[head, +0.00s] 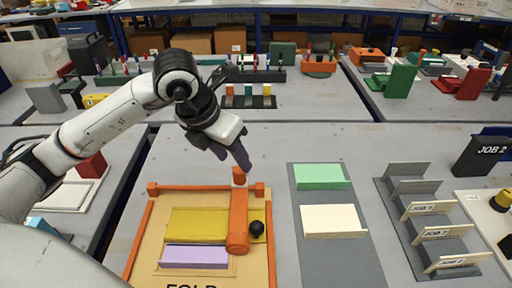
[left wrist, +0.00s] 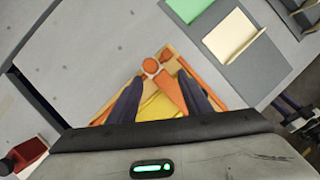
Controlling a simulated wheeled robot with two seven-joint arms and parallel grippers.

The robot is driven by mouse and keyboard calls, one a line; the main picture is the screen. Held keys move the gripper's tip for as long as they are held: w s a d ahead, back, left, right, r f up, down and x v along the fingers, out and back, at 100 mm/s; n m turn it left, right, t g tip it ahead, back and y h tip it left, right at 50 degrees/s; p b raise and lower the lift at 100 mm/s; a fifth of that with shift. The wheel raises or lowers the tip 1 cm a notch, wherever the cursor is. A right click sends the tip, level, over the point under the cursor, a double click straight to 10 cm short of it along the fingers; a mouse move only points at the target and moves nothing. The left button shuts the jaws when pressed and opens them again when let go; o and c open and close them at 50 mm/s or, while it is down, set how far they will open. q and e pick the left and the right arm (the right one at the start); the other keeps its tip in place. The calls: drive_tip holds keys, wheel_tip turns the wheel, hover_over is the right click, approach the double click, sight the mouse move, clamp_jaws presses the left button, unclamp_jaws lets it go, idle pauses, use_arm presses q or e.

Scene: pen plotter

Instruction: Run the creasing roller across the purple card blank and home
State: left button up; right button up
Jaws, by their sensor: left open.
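The purple card blank (head: 195,256) lies on the tan board marked FOLD (head: 150,262), in front of a yellow flap (head: 195,226). The orange creasing roller (head: 238,218) stands to the right of both, running front to back, with a black knob (head: 257,228) at its right side. An orange rail (head: 200,188) crosses the board's back edge. My left gripper (head: 234,156) is open and empty above and behind the roller's far end. In the left wrist view the orange roller (left wrist: 172,92) shows between the spread dark fingers. The purple card is hidden there.
A grey mat (head: 310,240) right of the board holds a green card (head: 322,176) and a cream card (head: 334,221). A slotted rack (head: 430,225) with JOB labels stands further right.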

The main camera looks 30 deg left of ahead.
sight(239, 169)
use_arm(q)
drive_tip(key=shift+y, duration=0.3)
drive_tip(key=x, duration=0.3)
drive_tip(key=a+x, duration=0.1)
drive_tip(key=x, duration=0.5)
drive_tip(key=shift+w+a+f+p, duration=0.25)
drive_tip(key=shift+w+p, duration=0.1)
drive_tip(key=shift+w, duration=0.1)
clamp_jaws()
